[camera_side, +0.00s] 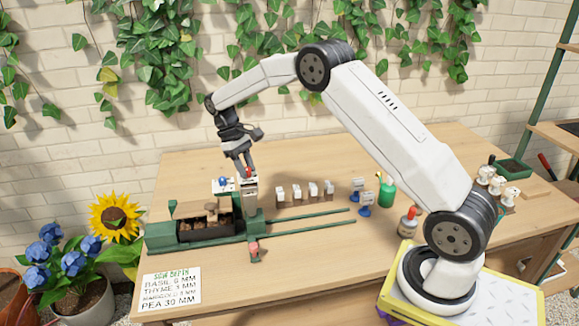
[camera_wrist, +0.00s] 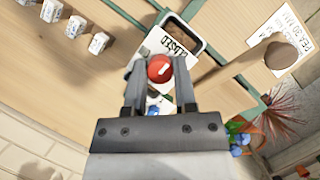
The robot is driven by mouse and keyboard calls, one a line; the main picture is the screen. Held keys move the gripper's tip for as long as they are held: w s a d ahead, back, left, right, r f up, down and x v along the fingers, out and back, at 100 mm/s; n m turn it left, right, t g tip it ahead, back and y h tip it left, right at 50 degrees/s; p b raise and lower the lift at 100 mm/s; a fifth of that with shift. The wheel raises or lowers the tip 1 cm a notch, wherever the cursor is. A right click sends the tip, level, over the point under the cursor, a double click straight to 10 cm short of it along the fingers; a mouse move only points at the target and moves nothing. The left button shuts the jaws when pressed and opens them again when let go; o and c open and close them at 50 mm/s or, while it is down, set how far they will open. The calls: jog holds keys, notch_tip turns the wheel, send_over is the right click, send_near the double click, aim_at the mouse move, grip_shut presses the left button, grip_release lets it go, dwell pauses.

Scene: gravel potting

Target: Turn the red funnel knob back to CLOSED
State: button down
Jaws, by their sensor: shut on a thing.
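The red funnel knob (camera_wrist: 160,68) is a round red ball between my fingertips in the wrist view. My gripper (camera_wrist: 160,75) is shut on it, with one finger on each side. In the side view my gripper (camera_side: 246,171) points down onto the top of a pale upright holder (camera_side: 250,192), and only a little red of the knob shows there. A white plate (camera_wrist: 172,45) with dark lettering lies beside the knob in the wrist view; the lettering is too small to read surely. The knob's exact turn angle cannot be told.
A green frame with a dark soil tray (camera_side: 207,237) and two rails (camera_side: 310,220) lies on the wooden table. Several small white-topped blocks (camera_side: 297,191) stand behind the rails. A green bottle (camera_side: 387,195) and a sowing-depth card (camera_side: 170,289) are also on the table.

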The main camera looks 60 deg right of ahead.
jog(key=shift+r, duration=0.1)
jog(key=shift+c, duration=2)
grip_release()
jog(key=v, duration=0.7)
jog(key=shift+r, duration=0.35)
jog(key=shift+w, duration=0.15)
jog(key=shift+a, duration=0.1)
